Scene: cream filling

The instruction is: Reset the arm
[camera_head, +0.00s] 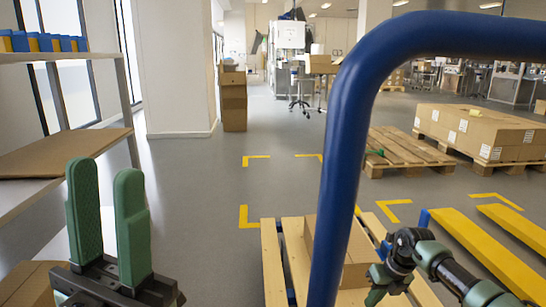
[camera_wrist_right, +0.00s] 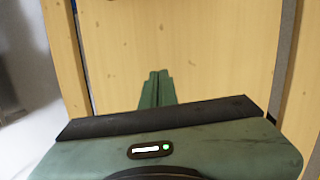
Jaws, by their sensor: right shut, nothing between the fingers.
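My left gripper (camera_head: 108,195) is upright at the lower left of the head view. Its two green fingers stand apart with nothing between them. My right gripper (camera_head: 376,292) is at the bottom right of the head view, partly cut off by the lower edge. In the right wrist view my right gripper (camera_wrist_right: 156,80) has its two green fingers together and empty. Tan boards lie beyond its fingertips in that view.
A wooden pallet (camera_head: 272,262) with a cardboard box (camera_head: 359,257) stands ahead, partly hidden behind a thick blue bar (camera_head: 345,150). A shelf (camera_head: 65,145) is on the left. Yellow beams (camera_head: 480,255) lie right. Grey floor (camera_head: 190,190) is clear between.

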